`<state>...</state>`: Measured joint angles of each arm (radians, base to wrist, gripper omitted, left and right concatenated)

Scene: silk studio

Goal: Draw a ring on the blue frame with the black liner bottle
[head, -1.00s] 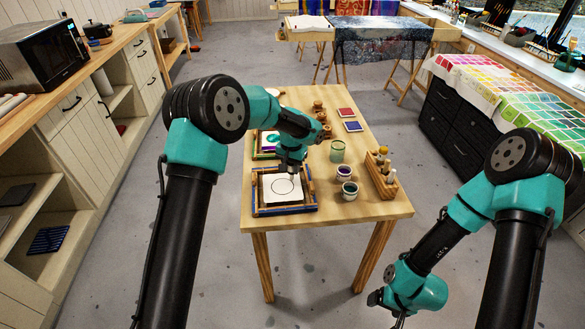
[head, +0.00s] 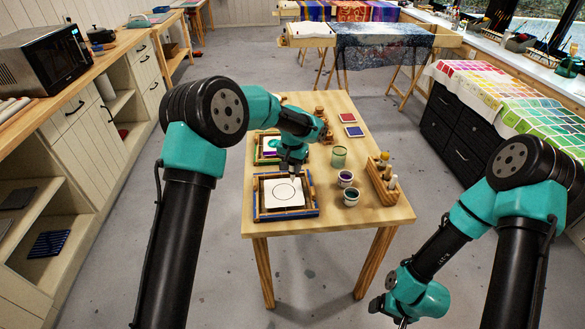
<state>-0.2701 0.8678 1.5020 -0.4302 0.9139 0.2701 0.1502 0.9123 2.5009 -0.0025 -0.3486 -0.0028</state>
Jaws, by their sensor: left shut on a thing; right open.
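The blue frame (head: 290,214) lies on the near left part of the wooden table, with white cloth (head: 309,199) stretched inside it. A thin dark ring (head: 287,204) shows on the cloth; at this size I cannot tell if the line is fully closed. My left gripper (head: 292,170) is over the far part of the blue frame, pointing down, and is shut on the black liner bottle. The bottle is mostly hidden by the gripper, and I cannot tell if its tip touches the cloth. My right gripper (head: 402,321) hangs low at the bottom edge, off the table, open and only partly visible.
A green frame (head: 257,155) lies behind the blue one, partly hidden by my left arm. Right of it stand a green jar (head: 339,157), two dye cups (head: 351,196) and a wooden rack of bottles (head: 381,184).

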